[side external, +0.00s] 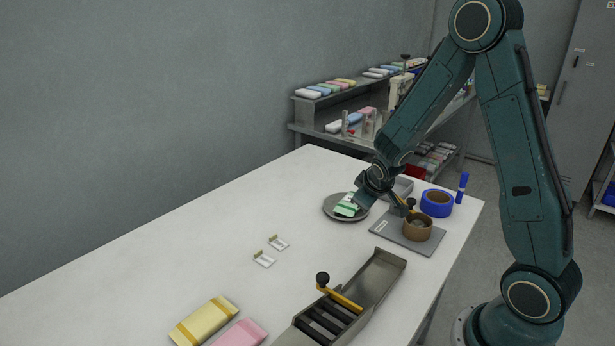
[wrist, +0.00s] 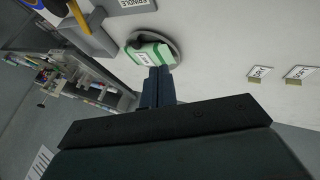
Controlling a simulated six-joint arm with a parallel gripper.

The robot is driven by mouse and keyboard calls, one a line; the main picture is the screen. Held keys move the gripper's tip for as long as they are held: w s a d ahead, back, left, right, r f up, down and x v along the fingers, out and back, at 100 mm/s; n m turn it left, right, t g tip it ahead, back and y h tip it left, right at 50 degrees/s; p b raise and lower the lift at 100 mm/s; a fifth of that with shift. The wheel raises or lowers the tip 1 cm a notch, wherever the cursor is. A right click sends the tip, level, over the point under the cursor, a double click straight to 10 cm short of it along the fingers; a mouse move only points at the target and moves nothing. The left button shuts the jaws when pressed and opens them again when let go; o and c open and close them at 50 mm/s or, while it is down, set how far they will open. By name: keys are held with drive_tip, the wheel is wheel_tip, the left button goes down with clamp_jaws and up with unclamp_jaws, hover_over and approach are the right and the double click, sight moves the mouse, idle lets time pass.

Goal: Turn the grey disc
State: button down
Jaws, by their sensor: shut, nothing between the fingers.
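The grey disc (side external: 329,208) lies flat on the white table, and its rim also shows in the wrist view (wrist: 175,43). A green and white packet (side external: 346,206) with a white label rests on the disc; it also shows in the wrist view (wrist: 152,53). My gripper (side external: 361,204) is shut and empty, low at the disc's right side in the side view. In the wrist view its fingertips (wrist: 158,70) overlap the packet's near edge. I cannot tell whether they touch the packet or the disc. Part of the disc is hidden by the packet and my fingers.
A plate (side external: 390,238) with a brown cup (side external: 417,232) and a yellow lever stands right of the disc. Blue tape (side external: 436,204) lies behind it. A metal chute (side external: 378,275) is in front.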

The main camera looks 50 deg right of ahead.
drive_tip(key=x, duration=0.9)
drive_tip(key=shift+w+d+f, duration=0.1)
drive_tip(key=shift+d+f, duration=0.05)
drive_tip(key=shift+f, duration=0.1)
drive_tip(key=d, duration=0.2)
drive_tip(key=shift+w+d+f, duration=0.1)
drive_tip(key=shift+w+d, duration=0.15)
drive_tip(key=shift+d, duration=0.1)
drive_tip(key=shift+w+d, duration=0.1)
drive_tip(key=shift+d, duration=0.65)
drive_tip(key=shift+s+d, duration=0.25)
drive_tip(key=shift+d, duration=0.45)
idle(0.3)
drive_tip(key=shift+d, duration=0.45)
drive_tip(key=shift+d+n+t+y, duration=0.7)
drive_tip(key=shift+d+n, duration=0.45)
drive_tip(key=shift+n, duration=0.45)
drive_tip(key=shift+w+d, duration=0.35)
drive_tip(key=shift+d, duration=0.6)
